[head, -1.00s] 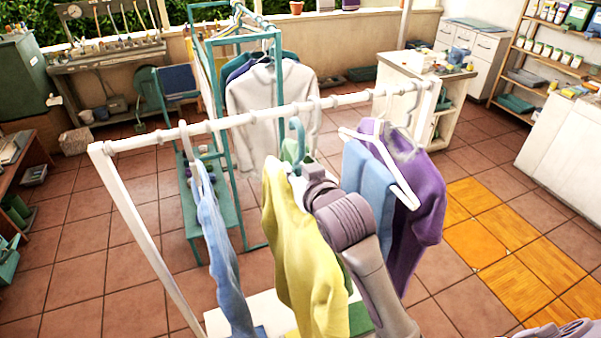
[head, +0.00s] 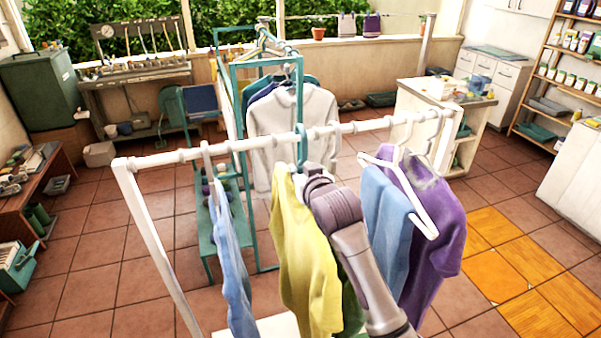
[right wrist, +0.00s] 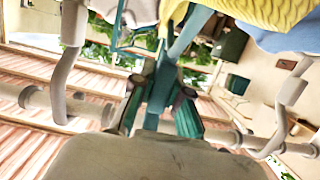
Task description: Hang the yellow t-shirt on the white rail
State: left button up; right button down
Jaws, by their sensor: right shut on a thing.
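The yellow t-shirt (head: 305,260) hangs from a teal hanger (head: 301,145), whose hook overlaps the white rail (head: 250,141) in the head view. I cannot tell whether the hook rests on the rail. My right gripper (head: 314,176) is just below the rail, its fingers mostly hidden by its own body. In the right wrist view, the right gripper (right wrist: 158,103) is shut on the teal hanger's stem, with the rail (right wrist: 88,108) crossing close behind and yellow cloth (right wrist: 270,12) at the top. My left gripper is out of view.
A blue garment (head: 230,260) hangs to the left on the rail. Blue cloth (head: 385,215) and a purple t-shirt (head: 435,220) hang close on the right, by a white hanger (head: 425,220). A teal rack (head: 237,110) with clothes stands behind.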

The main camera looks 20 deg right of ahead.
jog(key=shift+w, duration=0.1)
jog(key=shift+r+x, duration=0.25)
jog(key=shift+x, duration=0.8)
jog(key=shift+r+x, duration=0.25)
jog(key=shift+x, duration=0.85)
jog(key=shift+w, duration=0.1)
jog(key=shift+f, duration=0.15)
jog(key=shift+f+b, duration=0.8)
jog(key=shift+f, duration=0.35)
jog(key=c, duration=1.1)
grip_release()
